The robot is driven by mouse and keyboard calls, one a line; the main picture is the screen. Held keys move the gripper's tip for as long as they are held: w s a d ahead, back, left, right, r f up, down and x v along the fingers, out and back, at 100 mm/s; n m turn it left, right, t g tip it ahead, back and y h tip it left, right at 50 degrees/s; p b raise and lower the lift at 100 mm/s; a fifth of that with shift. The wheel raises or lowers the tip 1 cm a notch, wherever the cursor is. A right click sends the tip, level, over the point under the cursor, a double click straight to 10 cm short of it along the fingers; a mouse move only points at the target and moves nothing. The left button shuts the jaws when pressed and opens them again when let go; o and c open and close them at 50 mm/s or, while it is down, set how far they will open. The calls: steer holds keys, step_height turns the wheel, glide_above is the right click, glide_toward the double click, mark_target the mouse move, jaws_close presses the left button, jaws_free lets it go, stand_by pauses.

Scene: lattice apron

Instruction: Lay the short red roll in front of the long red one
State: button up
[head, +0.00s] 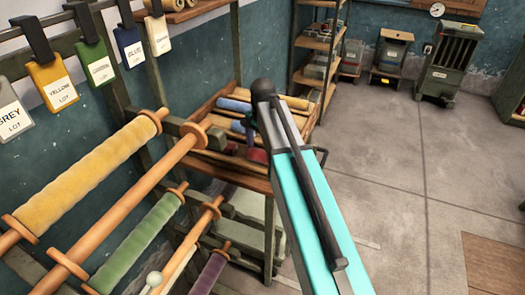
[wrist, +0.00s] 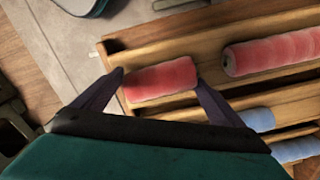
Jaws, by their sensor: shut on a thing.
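My gripper (wrist: 159,78) is shut on the short red roll (wrist: 160,82), with one dark finger at each end of it. In the wrist view the roll lies over the left part of a wooden slatted rack (wrist: 140,48); I cannot tell whether it touches the wood. The long red roll (wrist: 275,52) lies in the rack to the right, roughly in line with the short one, with a gap between them. Its right end is cut off by the frame. In the head view my arm hides most of the gripper and of this spot.
Blue rolls (wrist: 258,119) lie in the adjacent row of the rack. In the head view, yellow (head: 88,175) and green (head: 140,240) rolls hang on rods at left, near the rack. Coloured lot tags (head: 53,85) hang above. Concrete floor (head: 390,170) is open at right.

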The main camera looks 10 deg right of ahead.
mark_target(263, 152)
steer(key=shift+f, duration=0.35)
steer(key=o, duration=0.8)
steer(key=shift+o, duration=0.2)
steer(key=shift+r, duration=0.1)
step_height(263, 152, up, 13)
steer(key=b, duration=0.2)
steer(key=shift+f, duration=0.2)
steer(key=shift+f, duration=0.1)
stand_by(0.6)
